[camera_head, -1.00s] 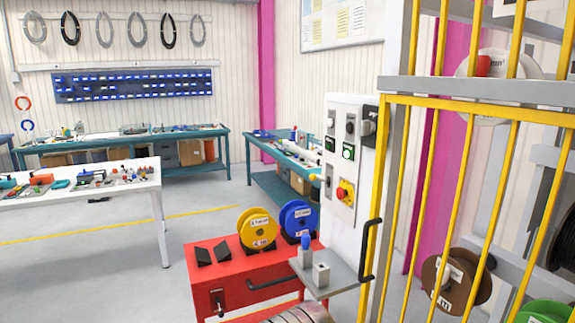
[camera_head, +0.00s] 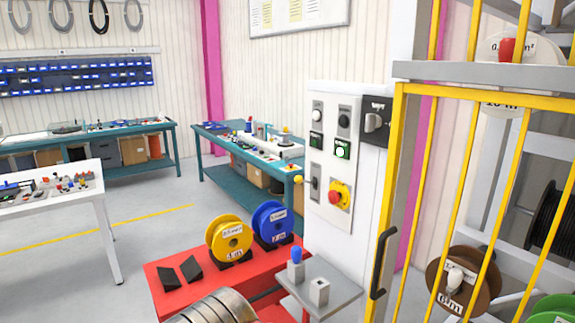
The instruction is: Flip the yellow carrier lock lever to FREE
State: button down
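A small yellow ball knob (camera_head: 298,180), which looks like the end of the lock lever, sticks out to the left of a grey slotted plate (camera_head: 314,183). The plate is on the front of the white control cabinet (camera_head: 348,215), low on its left side. The knob stands about level with the plate's middle. Any FREE marking is too small to read. My gripper is not in view, so its state and its distance from the lever do not show.
A red emergency stop button (camera_head: 338,195) sits right of the lever. Below are a grey shelf (camera_head: 340,291), a red cart (camera_head: 160,292) and yellow (camera_head: 228,238) and blue (camera_head: 271,223) reels. A yellow barred cage (camera_head: 398,180) closes off the right. Open floor (camera_head: 165,220) lies left.

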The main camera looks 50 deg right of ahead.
aim_at(298, 180)
jog(key=z, duration=0.45)
jog(key=i, duration=1.15)
jog(key=z, duration=0.65)
